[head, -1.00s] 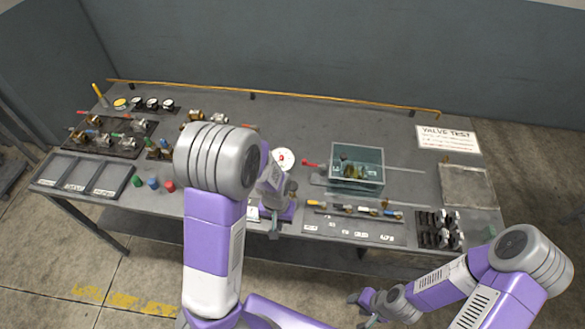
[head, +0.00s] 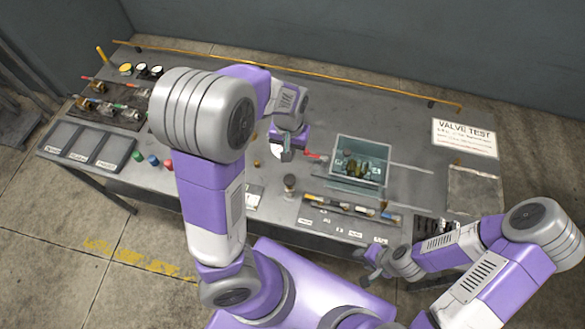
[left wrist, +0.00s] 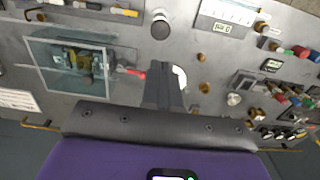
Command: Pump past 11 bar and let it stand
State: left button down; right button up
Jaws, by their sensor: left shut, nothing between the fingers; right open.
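A clear tank (head: 385,162) with a brass-coloured valve (head: 355,166) inside stands right of the middle of the table. A red handle (head: 316,156) sticks out at the tank's left side; it also shows in the left wrist view (left wrist: 134,73). The white gauge dial (head: 276,149) is mostly hidden behind my left gripper (head: 286,156); its edge shows in the left wrist view (left wrist: 180,76), but no reading can be made out. My left gripper is shut and empty, pointing down beside the gauge, left of the red handle. My right gripper (head: 371,268) is open and empty, off the table's front edge.
A tool row (head: 350,207) and a black rack (head: 427,226) lie along the front. Green, blue and red caps (head: 153,160) and a three-part tray (head: 83,148) are at left. A "VALVE TEST" sign (head: 464,137) lies at right. A yellow rail (head: 300,73) runs along the back.

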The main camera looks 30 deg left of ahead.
aim_at(289, 180)
pick_arm(q)
notch_tip(289, 180, down, 14)
jog(key=b, duration=0.2)
jog(key=shift+s+b, duration=0.15)
jog(key=shift+b, duration=0.15)
jog(key=shift+f, duration=0.15)
notch_tip(289, 180, down, 4)
jog(key=b, duration=0.3)
jog(key=shift+s+r, duration=0.1)
jog(key=shift+r, duration=0.15)
jog(key=shift+s+d+r, duration=0.1)
jog(key=shift+s, duration=0.05)
